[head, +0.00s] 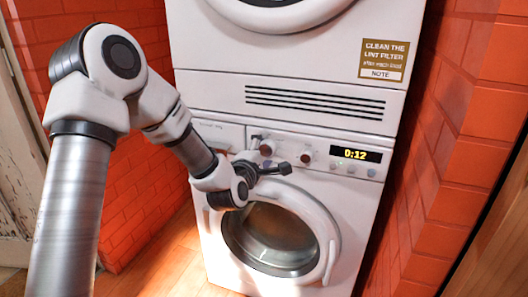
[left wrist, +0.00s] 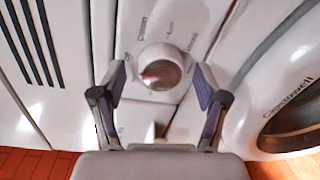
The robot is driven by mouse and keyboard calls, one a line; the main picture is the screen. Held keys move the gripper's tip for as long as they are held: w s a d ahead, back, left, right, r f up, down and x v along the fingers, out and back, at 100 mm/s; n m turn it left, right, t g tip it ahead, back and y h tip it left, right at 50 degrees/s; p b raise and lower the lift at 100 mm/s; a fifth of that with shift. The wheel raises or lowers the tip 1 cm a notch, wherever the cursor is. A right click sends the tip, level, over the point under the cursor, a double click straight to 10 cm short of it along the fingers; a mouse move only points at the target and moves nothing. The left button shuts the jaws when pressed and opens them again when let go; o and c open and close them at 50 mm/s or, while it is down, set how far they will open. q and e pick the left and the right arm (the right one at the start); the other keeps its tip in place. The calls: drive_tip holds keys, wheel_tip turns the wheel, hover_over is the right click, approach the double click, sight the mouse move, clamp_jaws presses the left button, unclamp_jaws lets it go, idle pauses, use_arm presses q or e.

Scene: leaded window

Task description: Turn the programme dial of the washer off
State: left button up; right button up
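The white washer (head: 341,203) stands below the dryer, with two knobs on its control panel. The left knob (head: 267,147) sits by my left gripper (head: 272,156). In the left wrist view a round dial (left wrist: 160,68) with a metallic face and a red pointer mark has small printed labels around it. The mark points to the picture's left. My left gripper (left wrist: 160,80) is open, with its two fingers on either side of the dial and gaps between them and it. The labels are too blurred to read surely. My right gripper is not in view.
A second knob (head: 307,154) and a lit display (head: 356,154) reading 0:12 are further right, with small buttons below. The round washer door (head: 272,238) is below the gripper. The vented dryer (head: 310,55) is above. Brick walls (head: 440,190) flank the machines closely.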

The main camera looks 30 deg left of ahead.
use_arm(q)
drive_tip(key=v, duration=0.7)
drive_tip(key=shift+s, duration=0.25)
drive_tip(key=shift+d, duration=0.15)
drive_tip(key=s+d+f+m+g+h, duration=0.1)
drive_tip(key=s+d+f+m+g, duration=0.1)
drive_tip(key=f, duration=0.7)
drive_tip(key=s+d+f+m+g+h, duration=0.1)
drive_tip(key=d+f+g, duration=0.1)
drive_tip(key=f, duration=0.8)
drive_tip(key=s+d+f+m+g+h, duration=0.1)
drive_tip(key=s+d+f+m+g, duration=0.25)
drive_tip(key=s+f, duration=0.35)
drive_tip(key=s+d+f+m+g, duration=0.2)
drive_tip(key=s+f+m+g, duration=0.15)
drive_tip(key=s+f, duration=0.45)
drive_tip(key=s+d+f+m+g, duration=0.3)
drive_tip(key=s+f+m+g, duration=0.4)
drive_tip(key=s+m, duration=0.5)
wheel_tip(320, 180, up, 28)
drive_tip(key=t+p, duration=0.1)
drive_tip(key=p, duration=2.7)
drive_tip(key=shift+m+h, duration=0.4)
